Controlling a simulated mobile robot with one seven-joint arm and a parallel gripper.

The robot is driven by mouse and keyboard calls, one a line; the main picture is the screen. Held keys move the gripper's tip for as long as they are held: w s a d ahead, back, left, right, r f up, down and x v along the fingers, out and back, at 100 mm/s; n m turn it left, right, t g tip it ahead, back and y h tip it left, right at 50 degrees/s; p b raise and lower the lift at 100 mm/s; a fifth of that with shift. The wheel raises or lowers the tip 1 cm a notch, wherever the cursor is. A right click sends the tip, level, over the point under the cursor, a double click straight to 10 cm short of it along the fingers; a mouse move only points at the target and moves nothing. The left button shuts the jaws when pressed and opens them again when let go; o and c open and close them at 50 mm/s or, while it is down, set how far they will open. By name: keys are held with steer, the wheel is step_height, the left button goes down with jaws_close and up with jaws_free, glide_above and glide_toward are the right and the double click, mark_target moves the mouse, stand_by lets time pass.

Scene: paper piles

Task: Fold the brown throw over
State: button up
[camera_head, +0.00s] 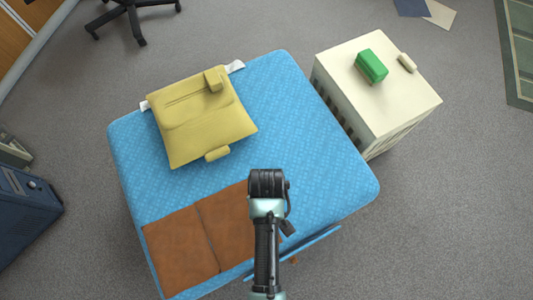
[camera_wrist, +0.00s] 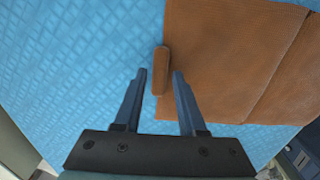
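The brown throw (camera_head: 182,251) lies flat at the near left of the blue-covered bed (camera_head: 300,130), with a crease line across it. It also shows in the wrist view (camera_wrist: 230,55), to the right. A small brown tab (camera_wrist: 161,70) sticks up at the throw's edge. My gripper (camera_wrist: 160,74) is open, with a finger on either side of the tab and a narrow gap showing on each side. In the head view my arm covers the right part of the throw, and the fingers and tab are hidden.
A yellow folded bag-like item (camera_head: 205,120) lies on the far left of the bed. A cream cabinet (camera_head: 410,100) with a green block (camera_head: 371,66) stands at the right. A dark blue box (camera_head: 25,215) is on the floor at left. The bed's right half is clear.

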steer(key=shift+f, duration=0.45)
jaws_close()
steer(key=shift+r, duration=0.1)
